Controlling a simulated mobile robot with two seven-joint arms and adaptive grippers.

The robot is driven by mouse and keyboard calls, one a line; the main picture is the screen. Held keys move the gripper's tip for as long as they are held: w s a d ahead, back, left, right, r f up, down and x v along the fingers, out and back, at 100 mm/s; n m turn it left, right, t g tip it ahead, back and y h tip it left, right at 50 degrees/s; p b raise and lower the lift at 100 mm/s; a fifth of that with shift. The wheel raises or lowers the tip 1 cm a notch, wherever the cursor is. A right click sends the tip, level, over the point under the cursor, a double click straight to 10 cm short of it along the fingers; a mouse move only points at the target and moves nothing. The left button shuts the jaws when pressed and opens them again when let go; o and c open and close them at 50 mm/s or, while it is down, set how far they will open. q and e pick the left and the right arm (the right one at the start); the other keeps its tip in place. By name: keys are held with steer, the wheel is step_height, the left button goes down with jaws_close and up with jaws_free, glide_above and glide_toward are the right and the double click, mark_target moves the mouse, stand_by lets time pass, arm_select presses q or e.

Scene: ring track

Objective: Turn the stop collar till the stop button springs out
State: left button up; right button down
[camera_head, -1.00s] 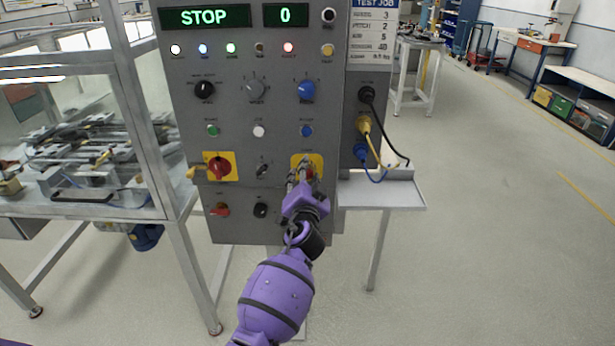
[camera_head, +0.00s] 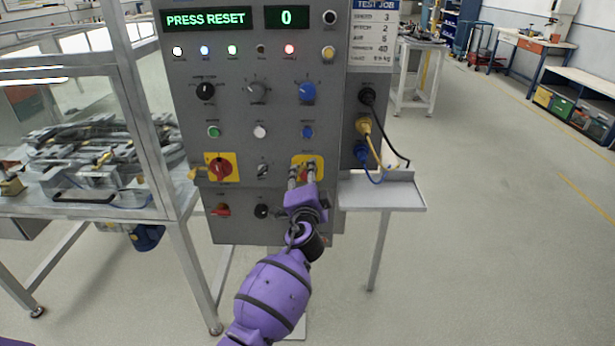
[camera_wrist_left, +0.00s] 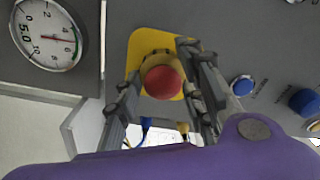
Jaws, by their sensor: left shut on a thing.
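The red stop button (camera_wrist_left: 163,82) stands out from its brassy stop collar (camera_wrist_left: 153,58) on a yellow plate (camera_wrist_left: 136,46) in the left wrist view. My left gripper (camera_wrist_left: 157,72) has one finger on each side of the button and is shut on the collar. In the head view, the left gripper (camera_head: 303,170) reaches up to the yellow plate (camera_head: 317,161) low on the grey panel, and its fingers mostly cover the button. The panel display (camera_head: 206,19) reads PRESS RESET. My right gripper is not in view.
Plugged cables (camera_head: 375,150) and a small shelf (camera_head: 385,192) are at the right. A round gauge (camera_wrist_left: 46,35) shows in the wrist view.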

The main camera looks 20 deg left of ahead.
arm_select(q)
steer(key=shift+s+f+m+p, duration=0.1)
steer(key=shift+f+m+p, duration=0.1)
steer(key=shift+m, duration=0.65)
steer(key=shift+f+m+p, duration=0.1)
steer(key=shift+f+m, duration=0.05)
steer(key=shift+m, duration=0.7)
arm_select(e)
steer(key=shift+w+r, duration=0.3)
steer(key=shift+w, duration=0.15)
arm_select(q)
steer(key=shift+f+m, duration=0.1)
steer(key=shift+m, duration=0.2)
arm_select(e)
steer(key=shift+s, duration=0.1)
arm_select(q)
steer(key=o, duration=1.1)
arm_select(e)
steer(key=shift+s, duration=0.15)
arm_select(q)
steer(key=shift+r, duration=0.2)
steer(key=v, duration=1.2)
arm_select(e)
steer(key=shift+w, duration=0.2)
